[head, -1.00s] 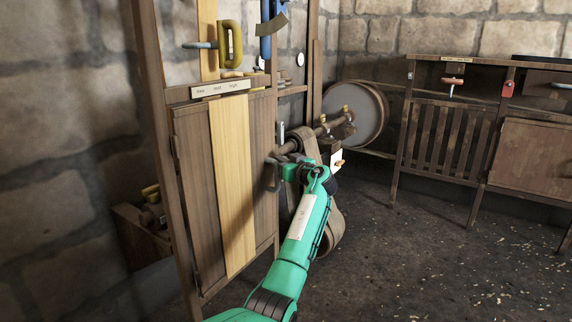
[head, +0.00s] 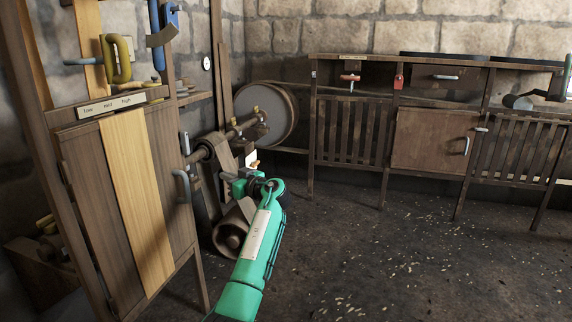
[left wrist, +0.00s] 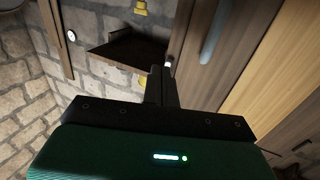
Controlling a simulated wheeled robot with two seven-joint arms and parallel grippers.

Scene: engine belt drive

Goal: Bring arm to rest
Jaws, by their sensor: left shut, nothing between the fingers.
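My left arm, green, reaches in from the bottom of the head view. Its left gripper (head: 229,181) is near the belt drive, right of the wooden cabinet. In the left wrist view the two dark fingers (left wrist: 160,86) are together with nothing between them. The belt drive has a shaft (head: 226,136), a large round drum (head: 265,114) at the back and a brown belt pulley (head: 233,236) low down. The arm hides part of the belt drive. My right gripper is not in view.
A wooden cabinet (head: 82,200) with a pale plank (head: 137,200) and a grey handle (head: 182,186) stands close left of the gripper. A long workbench (head: 345,95) lines the back wall. The dark floor (head: 370,270) on the right is open.

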